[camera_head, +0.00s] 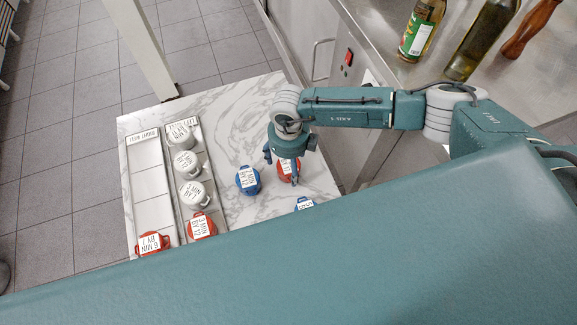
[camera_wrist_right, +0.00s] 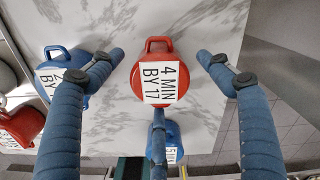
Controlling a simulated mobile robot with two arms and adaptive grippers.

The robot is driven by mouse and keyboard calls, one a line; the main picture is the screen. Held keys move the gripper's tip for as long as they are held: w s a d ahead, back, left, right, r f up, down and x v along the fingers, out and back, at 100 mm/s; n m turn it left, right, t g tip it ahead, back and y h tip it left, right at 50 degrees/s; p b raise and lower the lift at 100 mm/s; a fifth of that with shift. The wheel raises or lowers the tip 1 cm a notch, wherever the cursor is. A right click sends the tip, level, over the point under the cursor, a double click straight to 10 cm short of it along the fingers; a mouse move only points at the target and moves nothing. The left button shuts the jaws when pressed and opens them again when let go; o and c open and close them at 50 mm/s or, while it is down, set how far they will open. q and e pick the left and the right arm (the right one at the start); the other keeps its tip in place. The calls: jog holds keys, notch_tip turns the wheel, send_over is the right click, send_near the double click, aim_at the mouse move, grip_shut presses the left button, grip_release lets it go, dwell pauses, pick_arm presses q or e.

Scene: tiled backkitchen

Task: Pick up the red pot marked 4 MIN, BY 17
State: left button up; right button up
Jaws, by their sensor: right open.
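The red pot marked 4 MIN, BY 17 (camera_wrist_right: 180,104) sits on the marble top, its loop handle towards the top of the wrist view. In the head view this red pot (camera_head: 291,165) is partly hidden by my right gripper. My right gripper (camera_head: 282,170) is open directly above it, pointing down. In the wrist view the open fingers of the right gripper (camera_wrist_right: 160,62) are spread around the pot, two at its sides and one below. I cannot tell whether any finger touches it. My left gripper is in neither view.
A blue pot (camera_head: 248,181) stands close left of the red pot, another blue pot (camera_head: 305,204) close in front. Two trays lie left: one (camera_head: 145,180) with a red pot (camera_head: 152,243), one (camera_head: 181,219) with white pots and a red pot (camera_head: 202,227). A steel counter (camera_head: 390,70) holds bottles.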

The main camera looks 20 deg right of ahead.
jog(key=shift+f, duration=1.15)
jog(key=c, duration=1.5)
jog(key=shift+r, duration=0.15)
jog(key=shift+c, duration=0.2)
